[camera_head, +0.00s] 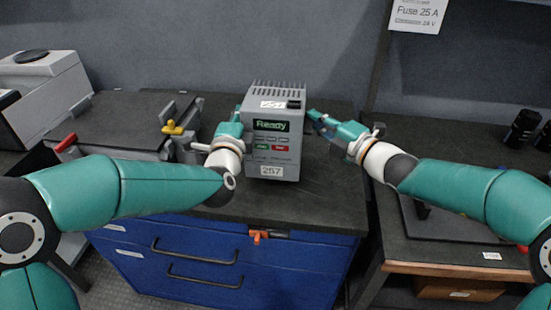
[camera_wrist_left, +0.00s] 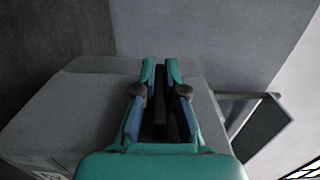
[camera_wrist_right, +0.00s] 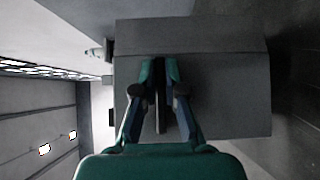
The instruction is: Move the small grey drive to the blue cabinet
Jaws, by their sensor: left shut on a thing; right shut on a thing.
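The small grey drive (camera_head: 272,150) stands upright at the dark top of the blue cabinet (camera_head: 205,262). Its display reads "Ready" and its label reads "257". My left gripper (camera_head: 237,122) is at the drive's left side, and my right gripper (camera_head: 316,118) is at its right side. Each is shut on a part of the drive. In the left wrist view the fingers (camera_wrist_left: 160,100) close on a dark part against the grey casing (camera_wrist_left: 75,105). In the right wrist view the fingers (camera_wrist_right: 160,100) do the same. I cannot tell whether the drive's base touches the top.
A dark plate with a yellow-handled clamp (camera_head: 173,128) lies left of the drive. A grey device (camera_head: 45,90) stands at the far left. A lower bench (camera_head: 455,250) with a dark tray is at right. Cabinet top around the drive's front is clear.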

